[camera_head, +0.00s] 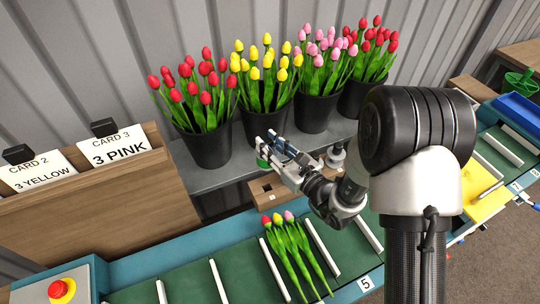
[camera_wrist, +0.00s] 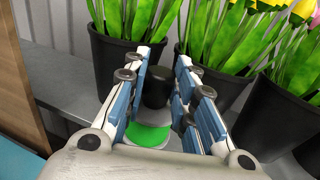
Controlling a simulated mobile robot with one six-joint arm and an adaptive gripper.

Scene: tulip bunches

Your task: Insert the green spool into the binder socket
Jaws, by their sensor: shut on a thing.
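My gripper (camera_head: 273,151) is over the grey shelf, in front of the black pots. It is shut on the green spool (camera_head: 262,163), whose green edge shows just below the fingertips. In the wrist view the spool's green disc (camera_wrist: 148,138) lies between the blue-padded fingers (camera_wrist: 160,85). A dark cylinder (camera_wrist: 157,87) with a grey part below it also shows between the fingers; I cannot tell whether it belongs to the spool or stands behind it. I cannot clearly identify the binder socket, and the spool's underside is hidden.
A wooden block (camera_head: 266,190) stands below my gripper, and a grey knobbed part (camera_head: 336,156) is to its right. Black tulip pots (camera_head: 208,147) line the shelf (camera_head: 228,175). Three tulips (camera_head: 290,248) lie on the green conveyor. A wooden card rack (camera_head: 90,190) is at left.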

